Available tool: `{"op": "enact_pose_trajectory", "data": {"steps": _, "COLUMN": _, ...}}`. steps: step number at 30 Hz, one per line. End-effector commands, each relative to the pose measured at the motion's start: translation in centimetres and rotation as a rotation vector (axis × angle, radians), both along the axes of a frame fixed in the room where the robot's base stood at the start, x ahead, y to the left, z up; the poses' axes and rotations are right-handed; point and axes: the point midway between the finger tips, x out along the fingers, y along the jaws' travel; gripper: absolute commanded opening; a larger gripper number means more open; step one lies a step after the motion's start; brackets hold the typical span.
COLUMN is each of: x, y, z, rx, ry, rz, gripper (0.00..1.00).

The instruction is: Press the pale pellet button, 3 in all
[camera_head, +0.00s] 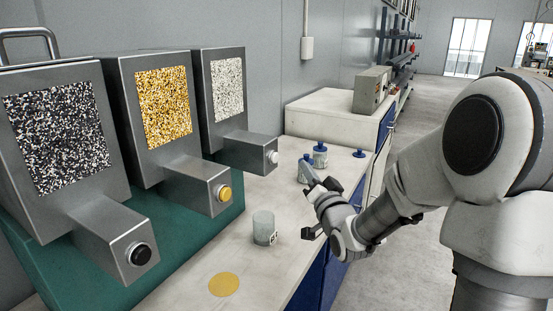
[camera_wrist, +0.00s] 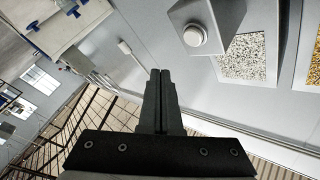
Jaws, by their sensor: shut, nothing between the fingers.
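The pale button (camera_head: 273,157) is a round white knob on the end of the grey spout of the farthest dispenser, whose window (camera_head: 228,88) shows pale pellets. In the wrist view the pale button (camera_wrist: 194,35) is up and to the right of my fingertips, apart from them. My gripper (camera_wrist: 160,72) is shut and empty, its two dark fingers together. In the head view my gripper (camera_head: 316,184) is over the bench's right side, to the right of and below the pale button. Its fingertips are hard to make out there.
The yellow button (camera_head: 224,193) and black button (camera_head: 140,254) are on the nearer dispensers, which stand on a green base (camera_head: 190,240). A clear cup (camera_head: 264,228) stands on the bench near a yellow disc (camera_head: 224,285). Blue-capped bottles (camera_head: 320,155) stand beyond my gripper.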

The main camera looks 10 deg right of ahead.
Motion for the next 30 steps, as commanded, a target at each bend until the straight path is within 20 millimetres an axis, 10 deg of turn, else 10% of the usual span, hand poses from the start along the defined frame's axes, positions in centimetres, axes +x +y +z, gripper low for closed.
{"op": "enact_pose_trajectory", "data": {"steps": 12, "x": 2.7, "y": 3.8, "z": -0.1, "rx": -0.001, "ry": 0.0, "rz": 0.001, "gripper": 0.0}}
{"op": "enact_pose_trajectory", "data": {"steps": 30, "x": 3.0, "y": 4.1, "z": 0.0, "rx": 0.0, "ry": 0.001, "rz": -0.001, "gripper": 0.0}}
